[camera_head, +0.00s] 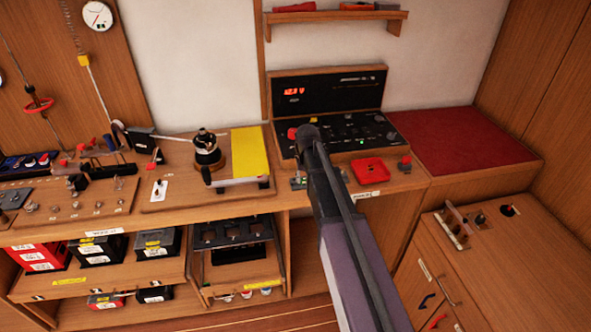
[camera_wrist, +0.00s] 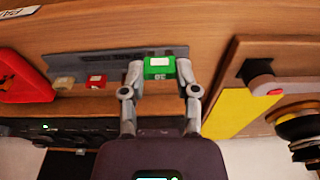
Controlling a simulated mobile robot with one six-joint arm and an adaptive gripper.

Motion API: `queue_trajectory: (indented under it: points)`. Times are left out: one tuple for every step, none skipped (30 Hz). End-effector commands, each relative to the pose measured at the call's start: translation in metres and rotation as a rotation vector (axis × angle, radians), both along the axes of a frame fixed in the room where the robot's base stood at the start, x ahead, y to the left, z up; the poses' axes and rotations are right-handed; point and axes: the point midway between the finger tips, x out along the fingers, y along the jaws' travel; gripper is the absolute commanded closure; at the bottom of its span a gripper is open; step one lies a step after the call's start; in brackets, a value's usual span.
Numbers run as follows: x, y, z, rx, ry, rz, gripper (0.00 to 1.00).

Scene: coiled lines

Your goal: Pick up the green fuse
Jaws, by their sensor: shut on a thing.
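The green fuse (camera_wrist: 159,69) is a small block with a white patch on top, in the middle of the wrist view. My gripper (camera_wrist: 160,68) has one finger on each side of it and is shut on it. The fuse is at the right part of a grey metal strip (camera_wrist: 120,64); I cannot tell whether it is seated there or clear of it. A red fuse (camera_wrist: 97,81) and a pale yellowish fuse (camera_wrist: 63,83) are on the strip to the left. In the head view my arm hides the gripper tips.
A red tray (camera_head: 370,171) lies beside the strip on the wooden counter. A control panel (camera_head: 327,88) with a lit display rises behind. A red mat (camera_head: 452,140) on the right is bare.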

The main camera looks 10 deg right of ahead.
Motion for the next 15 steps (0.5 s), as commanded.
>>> queue_trajectory:
  points:
    - [-0.019, -0.002, 0.002, 0.000, 0.000, -0.001, 0.75]
    - [-0.025, -0.003, 0.003, 0.000, 0.000, 0.000, 0.75]
    - [-0.033, -0.005, 0.004, 0.000, 0.000, 0.000, 0.75]
    - [-0.039, -0.005, 0.004, 0.000, 0.000, 0.000, 0.75]
    - [-0.045, -0.006, 0.005, 0.000, 0.000, 0.000, 0.75]
    - [-0.052, -0.008, 0.005, 0.000, 0.000, 0.000, 0.75]
    - [-0.057, -0.009, 0.006, 0.000, 0.000, 0.000, 0.75]
    - [-0.062, -0.009, 0.006, 0.000, 0.000, 0.000, 0.75]
    - [-0.067, -0.010, 0.007, 0.000, 0.000, 0.000, 0.75]
    - [-0.071, -0.011, 0.007, 0.000, 0.000, 0.000, 0.75]
    - [-0.075, -0.012, 0.007, 0.000, 0.000, 0.000, 0.75]
    - [-0.079, -0.013, 0.008, 0.000, 0.000, 0.000, 0.75]
    - [-0.081, -0.013, 0.008, 0.000, 0.000, 0.000, 0.75]
    - [-0.084, -0.014, 0.008, 0.000, 0.000, 0.000, 0.75]
    - [-0.086, -0.014, 0.008, 0.000, 0.000, 0.000, 0.75]
